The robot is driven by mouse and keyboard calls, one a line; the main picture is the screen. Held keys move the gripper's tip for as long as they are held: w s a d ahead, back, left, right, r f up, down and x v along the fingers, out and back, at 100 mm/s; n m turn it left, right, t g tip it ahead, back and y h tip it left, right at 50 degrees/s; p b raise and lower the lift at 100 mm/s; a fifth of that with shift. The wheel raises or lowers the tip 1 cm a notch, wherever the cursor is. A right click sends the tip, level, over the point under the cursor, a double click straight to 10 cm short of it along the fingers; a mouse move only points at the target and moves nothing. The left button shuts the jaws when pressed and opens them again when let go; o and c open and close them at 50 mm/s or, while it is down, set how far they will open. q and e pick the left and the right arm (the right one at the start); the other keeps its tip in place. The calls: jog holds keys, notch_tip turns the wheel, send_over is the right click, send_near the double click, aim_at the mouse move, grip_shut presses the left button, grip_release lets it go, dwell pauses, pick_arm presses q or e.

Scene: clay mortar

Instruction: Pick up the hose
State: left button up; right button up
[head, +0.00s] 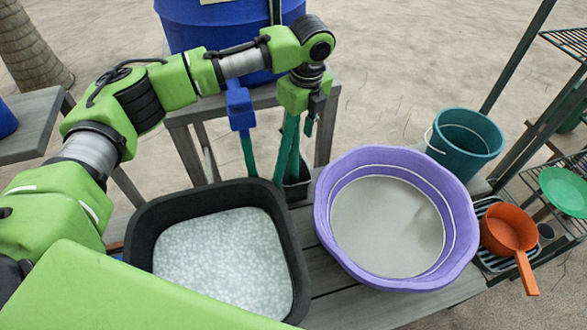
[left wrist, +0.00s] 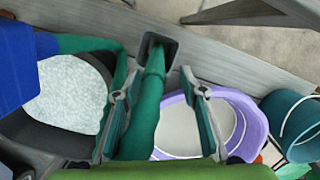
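The green hose (head: 288,152) hangs between the black tub and the purple basin, its lower end in a small dark holder (head: 298,188). A blue nozzle-like part (head: 239,106) is at its upper left. My left gripper (head: 302,118) is above the hose, pointing down. In the left wrist view, the hose (left wrist: 146,118) runs between the spread fingers of the left gripper (left wrist: 163,115), closer to the left finger; a gap shows on the right. Contact with the left finger is unclear. The holder (left wrist: 172,42) surrounds the hose's far end. My right gripper is out of view.
A black tub (head: 137,235) with pale speckled contents and a purple basin (head: 452,195) with grey contents flank the hose on a wooden bench (head: 345,310). A blue barrel (head: 190,28) stands behind. A teal bucket (head: 470,140) and orange pan (head: 508,230) are right.

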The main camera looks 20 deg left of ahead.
aim_at(294, 155)
pick_arm(q)
jog(key=shift+a+f, duration=0.15)
jog(key=shift+f, duration=0.1)
jog(key=f, duration=0.2)
jog(key=a+f+p, duration=0.1)
jog(key=f, duration=0.1)
jog(key=shift+w+a+f+p, duration=0.1)
jog(key=shift+a+f+p, duration=0.05)
jog(key=shift+f+p, duration=0.2)
jog(key=c, duration=1.1)
